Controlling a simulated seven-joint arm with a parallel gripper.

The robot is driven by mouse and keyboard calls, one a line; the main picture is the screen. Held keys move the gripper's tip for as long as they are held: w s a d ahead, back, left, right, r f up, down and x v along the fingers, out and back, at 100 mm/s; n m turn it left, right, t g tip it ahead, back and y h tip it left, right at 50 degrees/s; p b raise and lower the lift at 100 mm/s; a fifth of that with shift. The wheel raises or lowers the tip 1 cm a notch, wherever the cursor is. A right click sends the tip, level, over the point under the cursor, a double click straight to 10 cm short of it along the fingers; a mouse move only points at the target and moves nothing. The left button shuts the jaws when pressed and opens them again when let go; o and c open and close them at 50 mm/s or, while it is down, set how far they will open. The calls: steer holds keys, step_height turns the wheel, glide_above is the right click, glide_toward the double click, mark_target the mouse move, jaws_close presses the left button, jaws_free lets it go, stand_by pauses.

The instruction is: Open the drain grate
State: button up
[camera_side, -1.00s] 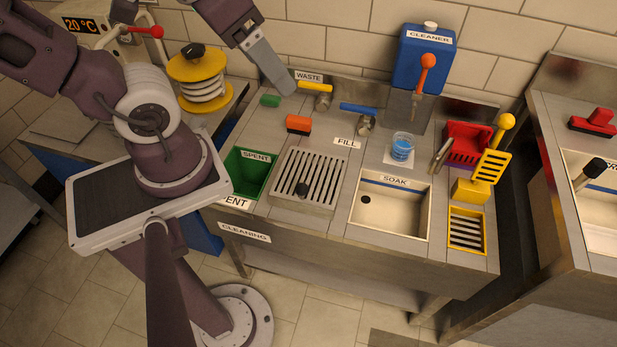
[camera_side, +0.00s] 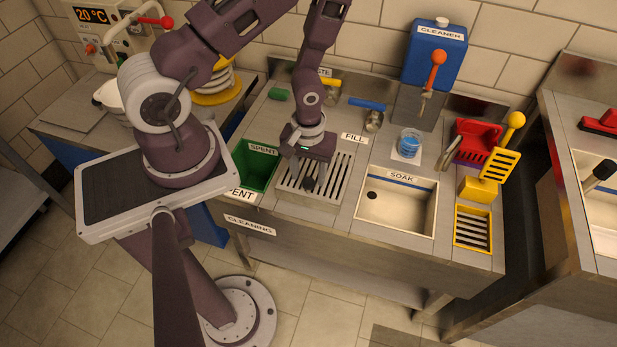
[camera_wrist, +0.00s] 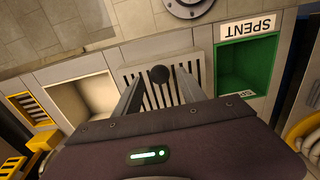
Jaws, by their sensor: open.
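The drain grate (camera_side: 335,185) is a pale slatted metal panel set in the counter, lying flat between the green SPENT bin and the SOAK basin. A dark round knob (camera_side: 308,184) stands near its front edge. My gripper (camera_side: 308,172) points down over the grate, open, with its fingers around the knob's place. In the wrist view the knob (camera_wrist: 160,74) shows between the two spread fingertips, with the grate slats (camera_wrist: 165,95) behind it. I cannot tell whether either finger touches the knob.
The green SPENT bin (camera_side: 258,172) is left of the grate; the SOAK basin (camera_side: 397,225) is right. Behind are a blue-handled valve (camera_side: 367,103) and a glass of blue liquid (camera_side: 409,143). A yellow slotted piece (camera_side: 499,166) stands upright farther right.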

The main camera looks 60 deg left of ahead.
step_height(320, 180, down, 3)
steer(key=shift+r, duration=0.2)
jaws_close()
stand_by(1.3)
